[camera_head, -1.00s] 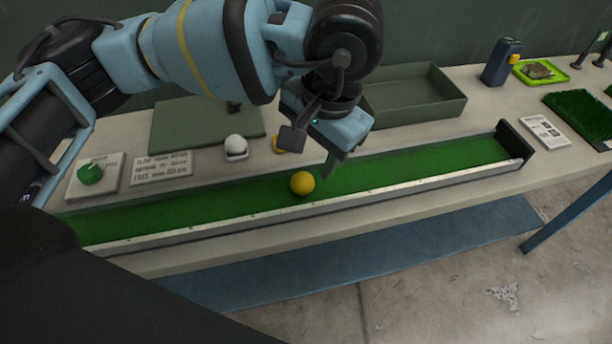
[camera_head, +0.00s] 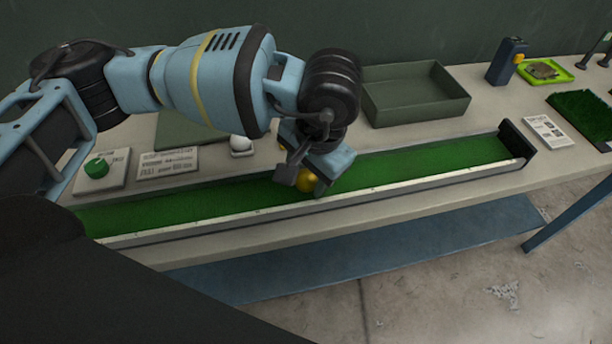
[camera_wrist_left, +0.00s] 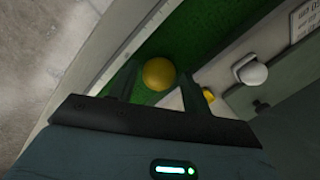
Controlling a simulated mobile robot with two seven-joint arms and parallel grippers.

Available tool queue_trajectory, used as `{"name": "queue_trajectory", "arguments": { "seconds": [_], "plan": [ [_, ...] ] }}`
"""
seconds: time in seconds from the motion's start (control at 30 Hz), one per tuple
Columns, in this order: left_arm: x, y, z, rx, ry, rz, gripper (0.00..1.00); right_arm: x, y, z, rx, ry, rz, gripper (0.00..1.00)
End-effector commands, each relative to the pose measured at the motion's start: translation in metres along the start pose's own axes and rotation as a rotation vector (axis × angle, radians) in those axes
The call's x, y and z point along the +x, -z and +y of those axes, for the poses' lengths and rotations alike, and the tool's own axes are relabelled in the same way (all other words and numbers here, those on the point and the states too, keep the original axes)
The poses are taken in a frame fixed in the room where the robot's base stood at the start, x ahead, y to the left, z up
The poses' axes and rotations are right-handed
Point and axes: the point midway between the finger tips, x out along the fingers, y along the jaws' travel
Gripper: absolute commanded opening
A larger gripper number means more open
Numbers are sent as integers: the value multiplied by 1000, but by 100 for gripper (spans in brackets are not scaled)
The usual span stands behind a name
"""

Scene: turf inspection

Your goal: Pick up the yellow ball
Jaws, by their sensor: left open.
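The yellow ball (camera_head: 307,181) sits on the green turf track (camera_head: 400,170), partly hidden behind my left gripper in the head view. My left gripper (camera_head: 305,184) is open and low over the track, with its fingers around or just beside the ball. My right gripper is not in view.
A white ball (camera_head: 241,144) sits in a holder behind the track; a yellow item (camera_wrist_left: 208,95) is near it. A green knob (camera_head: 97,168) and a printed card (camera_head: 168,163) lie left. An open grey-green tray (camera_head: 415,108) stands behind. A raised rim (camera_head: 350,193) edges the track.

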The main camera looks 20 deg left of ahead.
Motion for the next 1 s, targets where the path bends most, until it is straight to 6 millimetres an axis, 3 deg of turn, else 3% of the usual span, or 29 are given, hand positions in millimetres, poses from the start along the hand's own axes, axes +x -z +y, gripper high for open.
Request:
{"name": "queue_trajectory", "arguments": {
  "seconds": [0.3,0.57,1.0],
  "plan": [
    [7,0,0,-1,0,1,49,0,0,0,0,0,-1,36],
    [6,0,0,-1,0,1,16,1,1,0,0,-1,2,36],
    [0,0,-1,-1,0,2,16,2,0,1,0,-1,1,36]
  ]
}}
